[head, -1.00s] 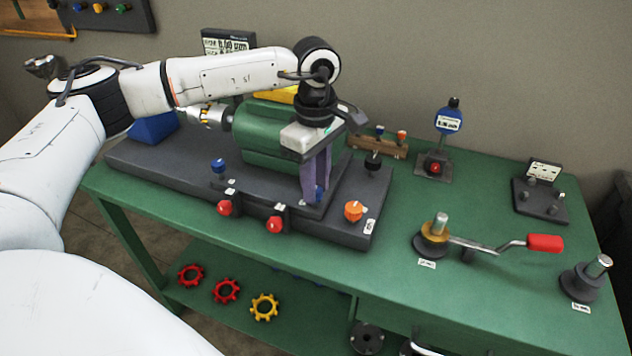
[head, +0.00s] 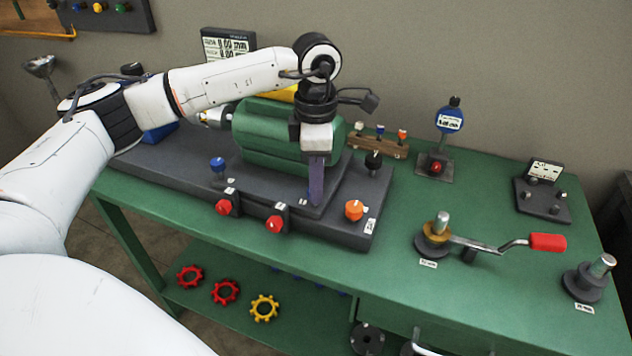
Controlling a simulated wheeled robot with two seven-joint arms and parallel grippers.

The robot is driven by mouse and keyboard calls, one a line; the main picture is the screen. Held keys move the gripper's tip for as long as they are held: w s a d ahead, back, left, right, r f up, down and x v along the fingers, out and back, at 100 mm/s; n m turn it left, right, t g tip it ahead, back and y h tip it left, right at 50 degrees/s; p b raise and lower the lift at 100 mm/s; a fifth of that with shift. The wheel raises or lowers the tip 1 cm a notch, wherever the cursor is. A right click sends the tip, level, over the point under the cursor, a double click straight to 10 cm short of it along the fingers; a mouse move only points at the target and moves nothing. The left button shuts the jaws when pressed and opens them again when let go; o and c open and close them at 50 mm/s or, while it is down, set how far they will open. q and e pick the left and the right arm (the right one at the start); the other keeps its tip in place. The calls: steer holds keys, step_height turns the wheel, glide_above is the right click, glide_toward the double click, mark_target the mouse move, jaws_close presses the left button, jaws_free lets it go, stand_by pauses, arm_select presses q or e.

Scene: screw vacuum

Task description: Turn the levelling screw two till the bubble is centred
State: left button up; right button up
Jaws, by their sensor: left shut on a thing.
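A green motor-like machine (head: 262,135) sits on a dark plate on a dark grey base (head: 350,232). One blue knob (head: 218,165) stands at the plate's left. My left gripper (head: 316,192) points straight down at the plate's front right corner. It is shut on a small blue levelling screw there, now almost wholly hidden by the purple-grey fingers. The fingers show nearly edge-on. I cannot make out the bubble or read the screw's number. My right gripper is not in view.
Red knobs (head: 274,224) line the base front; an orange knob (head: 354,210) is right of the gripper. A dial gauge (head: 450,120), a red-handled crank (head: 546,242) and a post (head: 590,275) stand on the green bench (head: 490,300). A display (head: 228,45) stands behind.

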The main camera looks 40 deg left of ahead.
arm_select(q)
steer(key=n, duration=0.4)
steer(key=shift+n, duration=0.3)
steer(key=shift+r+n, duration=0.1)
steer(key=shift+n, duration=1.3)
steer(key=shift+w, duration=0.1)
steer(key=o, duration=1)
steer(key=shift+o, duration=0.2)
step_height(320, 180, up, 10)
steer(key=shift+r, duration=0.15)
